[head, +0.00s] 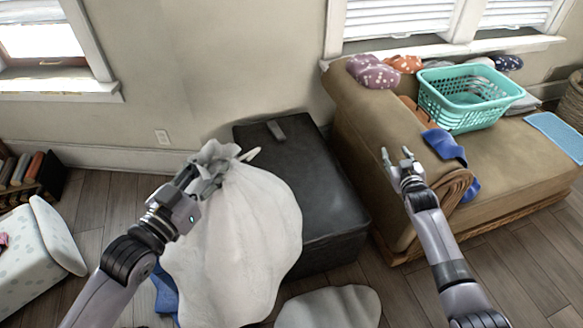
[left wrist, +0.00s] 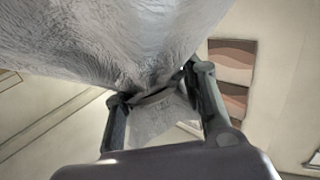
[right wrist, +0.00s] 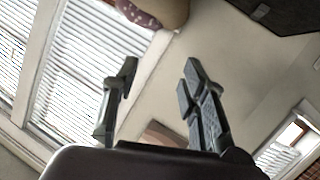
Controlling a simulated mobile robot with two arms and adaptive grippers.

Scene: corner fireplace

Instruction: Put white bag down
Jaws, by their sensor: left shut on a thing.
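The white bag (head: 240,240) is a large, full sack with a gathered neck, left of centre in the head view. My left gripper (head: 208,180) is shut on its neck, and the bag hangs below and to the right of the fingers. In the left wrist view the bag (left wrist: 110,40) fills the top, with its gathered cloth pinched between the fingers (left wrist: 160,100). The bag hides part of the dark ottoman and the floor. Whether its bottom touches the floor cannot be told. My right gripper (head: 399,160) is open and empty in front of the sofa arm.
A black ottoman (head: 325,200) with a small dark item on top stands behind the bag. The tan sofa (head: 500,155) holds a teal basket (head: 455,120) and clothes. A white flat thing (head: 330,308) lies on the floor. A spotted white bin (head: 30,260) stands left; wooden floor (head: 105,190) shows beside it.

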